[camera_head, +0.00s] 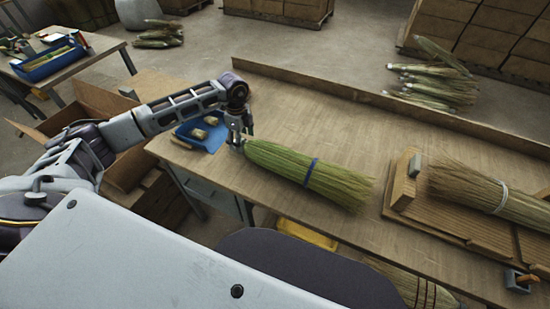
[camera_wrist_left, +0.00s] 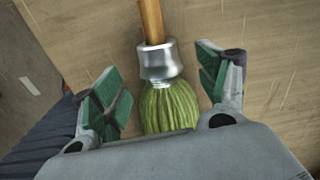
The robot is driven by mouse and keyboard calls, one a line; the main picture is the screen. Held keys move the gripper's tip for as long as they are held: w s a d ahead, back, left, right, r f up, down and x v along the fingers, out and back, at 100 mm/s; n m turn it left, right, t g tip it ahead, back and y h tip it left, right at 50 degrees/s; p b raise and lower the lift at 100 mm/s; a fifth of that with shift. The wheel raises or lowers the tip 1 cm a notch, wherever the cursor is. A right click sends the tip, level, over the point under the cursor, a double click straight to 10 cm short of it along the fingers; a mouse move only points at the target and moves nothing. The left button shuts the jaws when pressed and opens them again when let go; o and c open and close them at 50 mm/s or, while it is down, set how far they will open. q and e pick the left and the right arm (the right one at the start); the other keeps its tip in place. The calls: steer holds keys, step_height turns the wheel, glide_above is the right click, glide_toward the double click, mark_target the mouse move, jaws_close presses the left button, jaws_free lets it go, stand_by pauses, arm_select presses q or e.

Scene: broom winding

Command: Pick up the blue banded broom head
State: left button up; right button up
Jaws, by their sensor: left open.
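The broom head (camera_head: 345,186) lies flat on the workbench, with green bristles and a blue band (camera_head: 311,172) around its middle. Its fanned end points right in the head view. My left gripper (camera_head: 238,143) is at its narrow left end, pointing down and open. In the left wrist view, the open fingers of my left gripper (camera_wrist_left: 166,85) stand on either side of the silver collar (camera_wrist_left: 160,62) and upper green bristles (camera_wrist_left: 168,108). A wooden handle piece (camera_wrist_left: 151,20) comes out of the collar. The blue band is hidden there. My right gripper is out of view.
A blue tray (camera_head: 185,137) with small pale pieces sits just left of my gripper. A white-banded straw broom head (camera_head: 465,186) lies on a wooden fixture (camera_head: 400,203) at right. The bench (camera_head: 290,112) behind the blue-banded head is clear up to a raised back edge.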

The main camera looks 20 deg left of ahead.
mark_target(243, 147)
arm_select(q)
step_height(243, 147, down, 3)
steer(key=shift+d, duration=0.15)
steer(key=shift+f, duration=0.65)
steer(key=c, duration=1.4)
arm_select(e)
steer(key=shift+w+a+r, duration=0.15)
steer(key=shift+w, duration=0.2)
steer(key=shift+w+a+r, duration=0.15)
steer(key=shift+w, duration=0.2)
